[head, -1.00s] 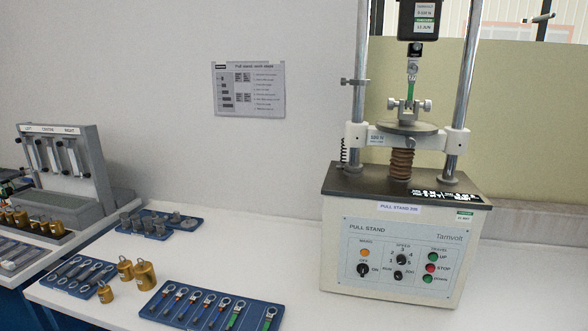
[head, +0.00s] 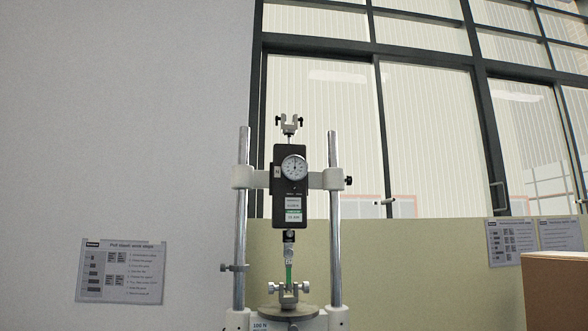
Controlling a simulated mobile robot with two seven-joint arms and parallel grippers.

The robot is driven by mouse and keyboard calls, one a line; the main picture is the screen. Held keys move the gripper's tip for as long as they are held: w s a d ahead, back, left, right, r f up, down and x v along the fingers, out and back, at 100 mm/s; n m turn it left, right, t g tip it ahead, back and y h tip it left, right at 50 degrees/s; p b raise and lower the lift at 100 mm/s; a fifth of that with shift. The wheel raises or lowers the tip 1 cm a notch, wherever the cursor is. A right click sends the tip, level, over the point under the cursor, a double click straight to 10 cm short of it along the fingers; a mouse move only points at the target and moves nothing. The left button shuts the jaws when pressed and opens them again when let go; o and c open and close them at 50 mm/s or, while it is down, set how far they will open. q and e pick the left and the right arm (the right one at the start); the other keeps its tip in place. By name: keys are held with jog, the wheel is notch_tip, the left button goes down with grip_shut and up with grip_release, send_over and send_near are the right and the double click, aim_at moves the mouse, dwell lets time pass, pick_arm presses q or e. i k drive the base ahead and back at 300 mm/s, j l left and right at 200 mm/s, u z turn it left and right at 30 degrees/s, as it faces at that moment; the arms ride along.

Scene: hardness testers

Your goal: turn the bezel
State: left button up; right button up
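The round dial gauge (head: 294,167), with a white face and a metal rim as its bezel, sits in the upper part of a dark force-gauge body (head: 287,205). The body is fixed to a white crosshead (head: 325,180) between two upright steel columns. Below it, a green specimen (head: 289,274) hangs from a hook and meets a clamp (head: 288,289) with side knobs. The dial's markings are too small to read. Neither of my grippers is in view.
A brown box (head: 554,290) stands at the lower right. A work-steps sheet (head: 120,271) is on the wall at left. A low beige partition (head: 420,260) and tall windows are behind the stand. The benchtop is out of view.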

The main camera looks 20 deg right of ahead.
aim_at(288, 164)
jog(key=l+u, duration=0.8)
jog(key=l, duration=0.15)
jog(key=k+l+u, duration=0.15)
jog(key=l+u, duration=0.2)
jog(key=l, duration=0.1)
